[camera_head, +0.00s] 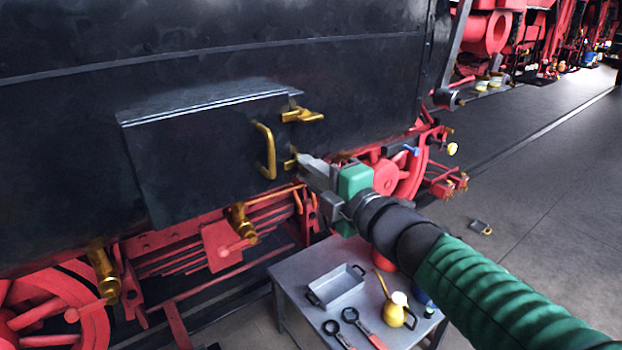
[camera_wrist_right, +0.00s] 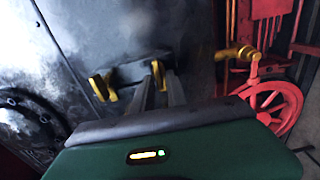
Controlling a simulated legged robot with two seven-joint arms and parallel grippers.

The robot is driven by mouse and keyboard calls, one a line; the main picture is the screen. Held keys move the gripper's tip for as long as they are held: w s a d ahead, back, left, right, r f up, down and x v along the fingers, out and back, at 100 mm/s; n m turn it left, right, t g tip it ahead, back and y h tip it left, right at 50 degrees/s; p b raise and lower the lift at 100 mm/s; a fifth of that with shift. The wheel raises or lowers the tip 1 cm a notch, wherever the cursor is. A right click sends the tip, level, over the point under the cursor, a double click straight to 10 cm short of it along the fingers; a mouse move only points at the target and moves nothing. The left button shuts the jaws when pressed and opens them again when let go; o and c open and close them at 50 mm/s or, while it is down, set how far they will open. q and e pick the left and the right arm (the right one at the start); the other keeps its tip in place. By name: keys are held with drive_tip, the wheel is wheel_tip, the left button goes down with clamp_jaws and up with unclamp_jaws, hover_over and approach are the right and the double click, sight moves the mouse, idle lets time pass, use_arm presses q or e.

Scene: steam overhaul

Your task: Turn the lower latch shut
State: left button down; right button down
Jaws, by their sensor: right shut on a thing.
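A dark locker door (camera_head: 190,155) on the side of the black engine looks closed against its box. It bears a brass handle (camera_head: 265,150), with a brass upper latch (camera_head: 303,115) above and to the right. My right gripper is shut on the lower latch. In the right wrist view, a brass end of the lower latch (camera_wrist_right: 158,72) shows at the fingertips (camera_wrist_right: 160,85). The latch's exact angle is hard to tell. My left gripper is out of view.
A grey table (camera_head: 300,322) stands below with a metal tray (camera_head: 337,287), a yellow oil can (camera_head: 396,310) and red-handled tools (camera_head: 364,328). Brass fittings (camera_head: 240,222) and red wheels (camera_head: 55,310) lie under the door. Open floor is at right.

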drive_tip(key=shift+f, duration=0.25)
drive_tip(key=c, duration=1.6)
unclamp_jaws()
drive_tip(key=shift+c, duration=0.2)
drive_tip(key=shift+o, duration=0.4)
drive_tip(key=shift+w, duration=0.1)
drive_tip(key=shift+a, duration=0.1)
